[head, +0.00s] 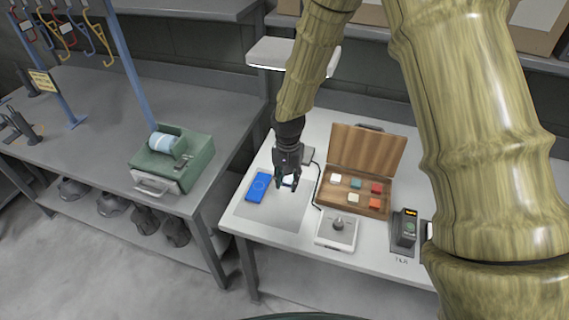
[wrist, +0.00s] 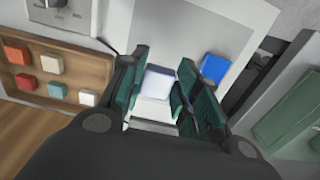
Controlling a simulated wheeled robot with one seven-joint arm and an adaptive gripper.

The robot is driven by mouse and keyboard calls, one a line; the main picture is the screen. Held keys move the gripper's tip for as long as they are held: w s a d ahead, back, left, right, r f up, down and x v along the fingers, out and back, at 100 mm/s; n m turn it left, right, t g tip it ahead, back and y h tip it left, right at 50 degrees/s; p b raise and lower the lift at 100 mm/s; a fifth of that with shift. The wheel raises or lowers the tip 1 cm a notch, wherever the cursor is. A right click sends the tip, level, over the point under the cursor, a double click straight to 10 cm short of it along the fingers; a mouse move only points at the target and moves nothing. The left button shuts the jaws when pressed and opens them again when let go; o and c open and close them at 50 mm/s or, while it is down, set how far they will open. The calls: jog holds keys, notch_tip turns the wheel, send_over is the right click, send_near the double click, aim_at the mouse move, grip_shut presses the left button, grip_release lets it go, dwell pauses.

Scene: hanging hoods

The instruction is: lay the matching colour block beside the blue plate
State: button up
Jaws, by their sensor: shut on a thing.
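The blue plate (head: 258,187) lies flat on a grey mat at the left of the white table; in the wrist view it is to the right of my fingers (wrist: 214,68). My gripper (head: 288,182) is just right of the plate and points down over the mat. It is shut on a small block (wrist: 157,83), whose visible face is pale, nearly white. A little dark blue shows by the fingertips; I cannot tell if it belongs to the block. The fingers partly hide the block. I cannot tell whether it touches the mat.
An open wooden case (head: 345,202) with several coloured blocks stands to the right. A white device with a knob (head: 337,231) is at the front, and a black handheld device (head: 405,229) is further right. A green box (head: 172,160) is on the left bench. The grey mat (head: 268,215) is clear in front.

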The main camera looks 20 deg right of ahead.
aim_at(288, 209)
jog(key=shift+s+f+b, duration=0.25)
jog(key=shift+s+b, duration=0.05)
jog(key=shift+b, duration=0.15)
jog(key=f+b, duration=0.2)
jog(key=f, duration=0.1)
jog(key=shift+w+d+f, duration=0.15)
jog(key=shift+w+f, duration=0.05)
jog(key=shift+f, duration=0.1)
jog(key=shift+f+b, duration=1.85)
jog(key=shift+f, duration=1.35)
jog(key=shift+s, duration=0.15)
jog(key=shift+f, duration=0.55)
jog(key=o, duration=1.1)
